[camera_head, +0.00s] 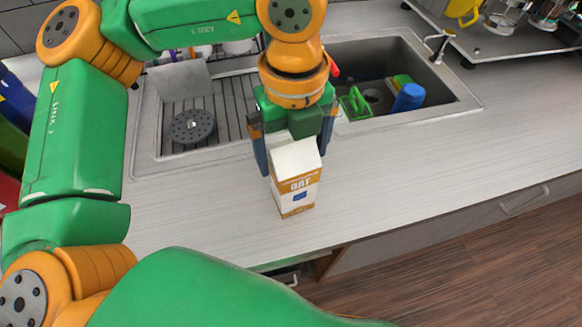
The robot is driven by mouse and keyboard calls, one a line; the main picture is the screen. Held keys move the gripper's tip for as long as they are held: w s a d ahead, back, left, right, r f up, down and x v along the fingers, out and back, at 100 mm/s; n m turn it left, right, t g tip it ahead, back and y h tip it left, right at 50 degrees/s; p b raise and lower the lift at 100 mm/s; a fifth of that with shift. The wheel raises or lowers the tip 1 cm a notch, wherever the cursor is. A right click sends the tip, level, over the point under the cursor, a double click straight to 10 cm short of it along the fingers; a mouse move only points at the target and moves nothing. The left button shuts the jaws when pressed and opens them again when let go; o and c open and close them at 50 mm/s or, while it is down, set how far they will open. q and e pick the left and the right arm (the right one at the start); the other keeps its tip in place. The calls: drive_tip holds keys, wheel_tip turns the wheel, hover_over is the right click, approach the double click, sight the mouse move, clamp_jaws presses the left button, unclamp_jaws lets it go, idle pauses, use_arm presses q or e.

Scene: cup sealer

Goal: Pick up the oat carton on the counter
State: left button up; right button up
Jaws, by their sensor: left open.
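The oat carton (297,185) stands upright on the counter (400,180), in front of the sink. It is white with orange bands and a white gable top. My left gripper (294,160) points down over the carton, open, with one finger on each side of its upper part. I cannot tell whether the fingers touch it. My right gripper is not in view.
Behind the carton is a sink (450,88) with a green item (354,104) and a blue item (409,97) in it. A drainboard (228,105) holds a dark round disc (192,126). The counter to the right is clear. The counter's front edge is close to the carton.

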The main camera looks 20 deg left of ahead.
use_arm(q)
drive_tip(key=shift+w+a+f, duration=0.1)
drive_tip(key=shift+a+f, duration=0.1)
drive_tip(key=shift+f, duration=0.9)
clamp_jaws()
drive_tip(key=shift+r, duration=0.1)
drive_tip(key=shift+w, duration=0.1)
